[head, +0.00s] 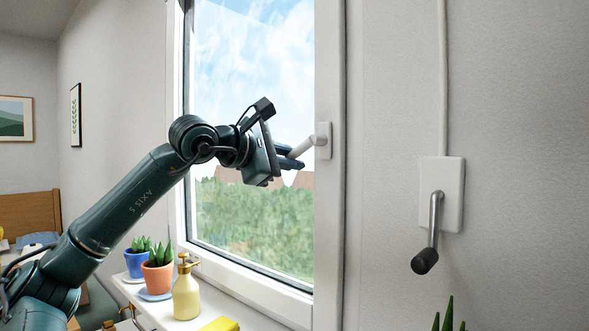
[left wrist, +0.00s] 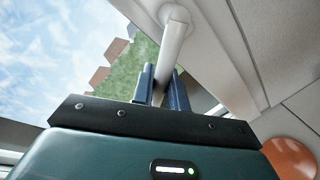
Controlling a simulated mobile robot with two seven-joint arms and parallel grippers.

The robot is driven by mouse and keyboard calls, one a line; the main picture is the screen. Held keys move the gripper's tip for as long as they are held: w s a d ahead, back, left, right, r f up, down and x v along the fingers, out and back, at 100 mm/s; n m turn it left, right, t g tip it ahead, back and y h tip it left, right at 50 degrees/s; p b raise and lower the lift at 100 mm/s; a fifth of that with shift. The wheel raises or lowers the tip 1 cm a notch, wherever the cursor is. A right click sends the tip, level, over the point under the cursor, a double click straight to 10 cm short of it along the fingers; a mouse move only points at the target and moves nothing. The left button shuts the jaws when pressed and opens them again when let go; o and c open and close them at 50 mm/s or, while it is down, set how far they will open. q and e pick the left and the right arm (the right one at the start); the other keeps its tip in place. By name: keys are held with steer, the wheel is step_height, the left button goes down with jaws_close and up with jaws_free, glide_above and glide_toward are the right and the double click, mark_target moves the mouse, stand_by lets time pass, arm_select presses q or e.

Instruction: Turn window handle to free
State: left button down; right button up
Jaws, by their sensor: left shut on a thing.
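The white window handle (head: 304,146) sits on a small plate on the right frame of the window (head: 332,220). Its lever points left and slightly down from the plate in the head view. My left gripper (head: 290,163) is shut on the lever's free end. In the left wrist view, the handle (left wrist: 172,45) runs down from its round base between the two blue fingers of my left gripper (left wrist: 165,88). The fingers hide the lever's tip. My right gripper is in neither view.
A yellow spray bottle (head: 186,292), a terracotta pot (head: 158,277) and a blue pot (head: 135,262) stand on the sill below my left arm. A metal crank with a black knob (head: 425,261) hangs from a white wall plate (head: 455,195) at right. The wall between window and crank is clear.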

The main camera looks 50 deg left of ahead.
arm_select(q)
steer(key=r+m, duration=0.1)
steer(key=r+m+y, duration=0.1)
steer(key=shift+a+m+p, duration=0.3)
steer(key=shift+a+m, duration=0.05)
steer(key=shift+m, duration=0.05)
steer(key=shift+a+r+m+y+p, duration=0.1)
steer(key=shift+r+m+y+p, duration=0.25)
steer(key=shift+r+m, duration=0.6)
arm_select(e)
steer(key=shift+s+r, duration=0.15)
arm_select(q)
steer(key=shift+f+m, duration=0.2)
steer(key=shift+m, duration=0.15)
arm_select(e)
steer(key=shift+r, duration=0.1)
arm_select(q)
steer(key=c, duration=1.5)
jaws_free()
steer(key=shift+o, duration=0.2)
steer(key=shift+s+f, duration=0.1)
steer(key=shift+s, duration=0.05)
